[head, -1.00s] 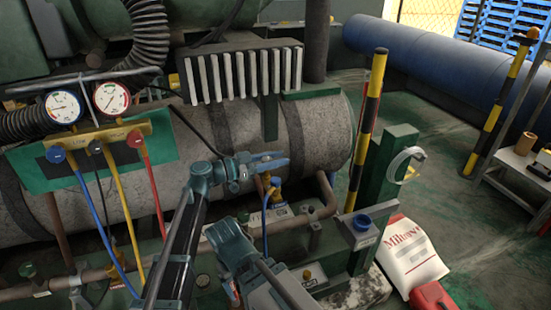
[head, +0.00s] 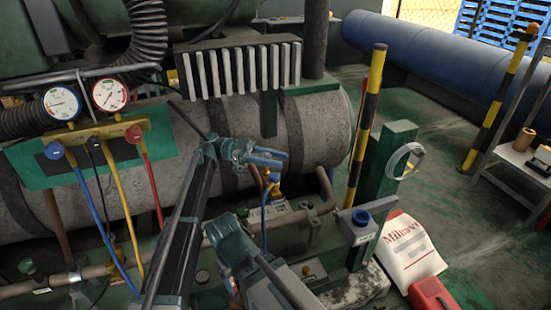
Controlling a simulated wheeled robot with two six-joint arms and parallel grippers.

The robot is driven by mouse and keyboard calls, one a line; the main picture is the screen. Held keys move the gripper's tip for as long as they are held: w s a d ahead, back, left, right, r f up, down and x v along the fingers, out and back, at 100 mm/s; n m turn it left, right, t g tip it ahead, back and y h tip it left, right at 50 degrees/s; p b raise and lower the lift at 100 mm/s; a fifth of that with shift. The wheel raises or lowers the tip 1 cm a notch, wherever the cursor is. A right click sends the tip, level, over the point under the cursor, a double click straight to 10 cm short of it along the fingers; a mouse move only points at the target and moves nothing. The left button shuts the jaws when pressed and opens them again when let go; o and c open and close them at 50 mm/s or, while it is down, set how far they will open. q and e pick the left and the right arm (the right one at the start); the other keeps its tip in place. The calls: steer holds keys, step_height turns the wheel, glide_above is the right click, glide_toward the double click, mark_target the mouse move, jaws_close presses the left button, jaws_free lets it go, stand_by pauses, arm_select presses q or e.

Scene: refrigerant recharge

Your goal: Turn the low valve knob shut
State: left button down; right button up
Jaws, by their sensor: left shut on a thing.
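My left gripper (head: 277,157) is shut at the top of a brass valve (head: 274,178) with a blue fitting and a blue hose, on the pipe in front of the grey tank. Its fingers point right. My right gripper (head: 231,243) hangs lower, in front of the pipe, apart from the valve. Whether its jaws are open is not clear. The gauge manifold (head: 137,129), with blue, black and red knobs, is on the left, apart from both grippers.
The striped post (head: 366,130) and green post (head: 391,170) stand right of the valve. A blue cap on a grey box (head: 347,228) is close by. A white sack (head: 405,250) and red case (head: 434,295) lie on the floor. The green floor at right is mostly free.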

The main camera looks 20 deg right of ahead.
arm_select(q)
steer(key=shift+m+g+y, duration=0.3)
steer(key=shift+g, duration=0.1)
steer(key=shift+c, duration=2.2)
jaws_free()
steer(key=shift+a, duration=0.1)
